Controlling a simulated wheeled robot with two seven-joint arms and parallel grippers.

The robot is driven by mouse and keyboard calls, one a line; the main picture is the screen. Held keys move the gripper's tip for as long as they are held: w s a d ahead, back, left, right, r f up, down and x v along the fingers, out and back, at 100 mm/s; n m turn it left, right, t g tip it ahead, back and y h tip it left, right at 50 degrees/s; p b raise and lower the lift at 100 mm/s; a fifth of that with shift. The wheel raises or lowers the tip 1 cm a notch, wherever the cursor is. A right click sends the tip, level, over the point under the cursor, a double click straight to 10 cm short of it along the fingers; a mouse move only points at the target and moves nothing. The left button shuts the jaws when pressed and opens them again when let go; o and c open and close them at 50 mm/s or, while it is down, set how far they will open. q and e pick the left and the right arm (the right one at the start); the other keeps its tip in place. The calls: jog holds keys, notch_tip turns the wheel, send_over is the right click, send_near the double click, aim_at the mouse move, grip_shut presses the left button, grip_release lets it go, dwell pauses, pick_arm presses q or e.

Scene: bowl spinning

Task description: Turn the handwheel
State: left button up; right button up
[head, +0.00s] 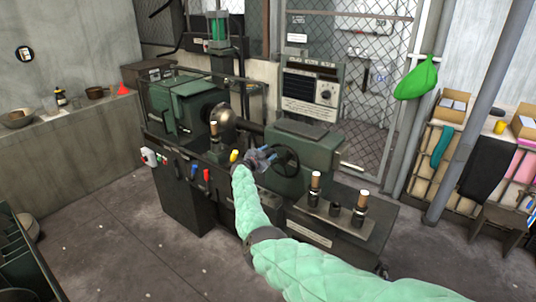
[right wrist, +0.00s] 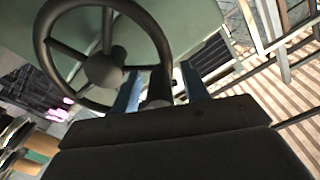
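The handwheel (head: 286,160) is a dark spoked wheel on the front of the green spinning lathe in the head view. In the right wrist view the handwheel (right wrist: 105,72) fills the upper left, with its round hub and rim showing. My right gripper (head: 263,157) is just left of the wheel in the head view. In the right wrist view its two blue fingers (right wrist: 160,75) are apart, with the dark wheel handle (right wrist: 158,90) between them. Gaps show on both sides of the handle. My left gripper is not in view.
The green lathe (head: 310,150) carries a metal bowl form (head: 221,120) left of the wheel. A side shelf with upright wood-handled tools (head: 314,187) stands right of my arm. A control panel (head: 311,90) rises behind. The floor in front is clear.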

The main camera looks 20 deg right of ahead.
jog(key=shift+s+a, duration=0.15)
jog(key=shift+a, duration=0.05)
jog(key=shift+s+a, duration=0.1)
jog(key=shift+a, duration=0.2)
jog(key=shift+b+v, duration=0.35)
jog(key=shift+v, duration=0.75)
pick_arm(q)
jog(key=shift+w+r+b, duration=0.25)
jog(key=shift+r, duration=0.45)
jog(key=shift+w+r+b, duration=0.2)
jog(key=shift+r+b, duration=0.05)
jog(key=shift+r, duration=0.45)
pick_arm(e)
jog(key=shift+v, duration=2.2)
